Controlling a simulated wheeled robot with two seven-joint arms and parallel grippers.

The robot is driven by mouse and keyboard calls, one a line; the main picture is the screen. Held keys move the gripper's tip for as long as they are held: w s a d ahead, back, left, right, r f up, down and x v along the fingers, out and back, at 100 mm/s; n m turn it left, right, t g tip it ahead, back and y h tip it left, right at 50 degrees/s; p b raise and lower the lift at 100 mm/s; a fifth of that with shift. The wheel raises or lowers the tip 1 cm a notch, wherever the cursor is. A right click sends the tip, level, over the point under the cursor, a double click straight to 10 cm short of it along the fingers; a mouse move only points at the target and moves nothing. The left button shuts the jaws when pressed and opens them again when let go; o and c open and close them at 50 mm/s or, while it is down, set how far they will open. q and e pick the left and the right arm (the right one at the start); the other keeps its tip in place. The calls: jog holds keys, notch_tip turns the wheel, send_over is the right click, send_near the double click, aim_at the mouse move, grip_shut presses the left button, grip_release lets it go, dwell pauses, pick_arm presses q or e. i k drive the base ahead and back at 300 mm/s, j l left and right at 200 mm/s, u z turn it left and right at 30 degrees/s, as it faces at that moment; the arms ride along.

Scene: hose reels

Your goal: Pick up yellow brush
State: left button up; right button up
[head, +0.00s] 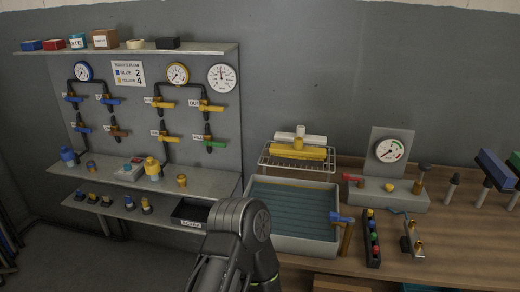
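The yellow brush (298,151) lies on a wire rack (268,161) behind the water basin, with a white piece (312,139) close behind it. It has a wide yellow head and a short upright part in its middle. Nothing is touching it from my side. A dark grey link of one of my arms (239,224) rises from the bottom edge, in front of the basin's left corner and well short of the brush. No fingers of either gripper can be seen.
The water-filled basin (252,228) stands on the wooden bench in front of the rack. A blue-handled valve (343,218) is at its right edge. A gauge block (394,193) stands to the right. A panel of gauges and valves (140,138) with shelves fills the left.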

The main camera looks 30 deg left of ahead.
aim_at(297, 154)
jog(key=u, duration=0.9)
jog(key=i+j, duration=0.2)
jog(key=j, duration=0.15)
jog(key=i+j+z, duration=0.1)
jog(key=j, duration=0.25)
jog(key=i+j, duration=0.45)
jog(key=j, duration=0.3)
jog(key=i+j+z, duration=0.1)
jog(key=j, duration=0.25)
jog(key=i+j, duration=0.2)
jog(key=j, duration=0.15)
jog(key=i+j, duration=0.2)
jog(key=j, duration=0.2)
jog(key=i+j+z, duration=0.1)
jog(key=j, duration=0.25)
jog(key=i, duration=0.05)
